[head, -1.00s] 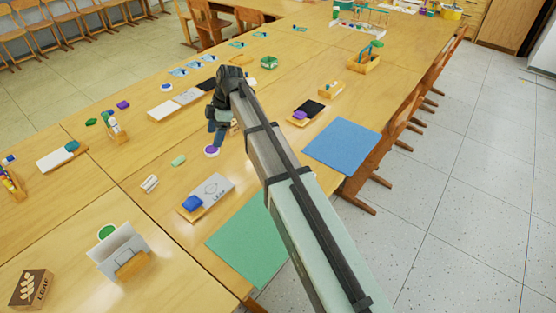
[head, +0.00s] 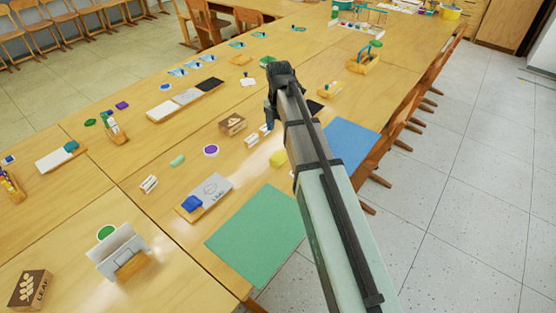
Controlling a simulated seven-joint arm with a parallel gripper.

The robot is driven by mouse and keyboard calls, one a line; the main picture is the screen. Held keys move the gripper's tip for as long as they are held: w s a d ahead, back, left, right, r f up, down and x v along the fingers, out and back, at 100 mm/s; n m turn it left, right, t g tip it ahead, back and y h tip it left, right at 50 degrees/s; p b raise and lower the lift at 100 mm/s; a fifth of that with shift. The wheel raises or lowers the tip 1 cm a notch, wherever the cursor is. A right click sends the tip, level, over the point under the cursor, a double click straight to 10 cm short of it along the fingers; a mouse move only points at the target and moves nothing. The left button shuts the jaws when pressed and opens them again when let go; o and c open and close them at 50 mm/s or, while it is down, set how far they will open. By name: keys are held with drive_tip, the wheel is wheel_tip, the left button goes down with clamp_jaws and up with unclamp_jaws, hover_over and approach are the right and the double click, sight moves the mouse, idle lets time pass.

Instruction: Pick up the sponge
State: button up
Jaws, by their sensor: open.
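A small yellow block (head: 277,158), which looks like the sponge, lies on the wooden table just left of my arm. Its right side is close to the arm's outline in the picture. My gripper (head: 269,121) points down over the table, farther back than the yellow block and apart from it. Its jaws are open, and I see nothing held in them. The fingertips are small and dark, partly hidden by the wrist.
A brown stamped box (head: 232,124), white clips (head: 252,141) and a purple-topped round pot (head: 211,151) stand left of the gripper. A green mat (head: 255,235) lies in front. A blue mat (head: 352,143) and a dark board (head: 315,106) are partly behind my arm.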

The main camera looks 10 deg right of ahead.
sight(278, 156)
drive_tip(key=shift+n, duration=0.5)
wheel_tip(278, 156, down, 9)
drive_tip(key=shift+r, duration=0.2)
drive_tip(key=shift+w+a+f, duration=0.1)
drive_tip(key=shift+w+f, duration=0.05)
drive_tip(key=shift+f, duration=1.2)
drive_tip(key=shift+w+a+f, duration=0.1)
drive_tip(key=shift+w+f, duration=0.05)
drive_tip(key=shift+f, duration=1.15)
drive_tip(key=shift+c, duration=0.3)
drive_tip(key=c, duration=1)
drive_tip(key=shift+o, duration=0.2)
drive_tip(key=shift+r, duration=0.15)
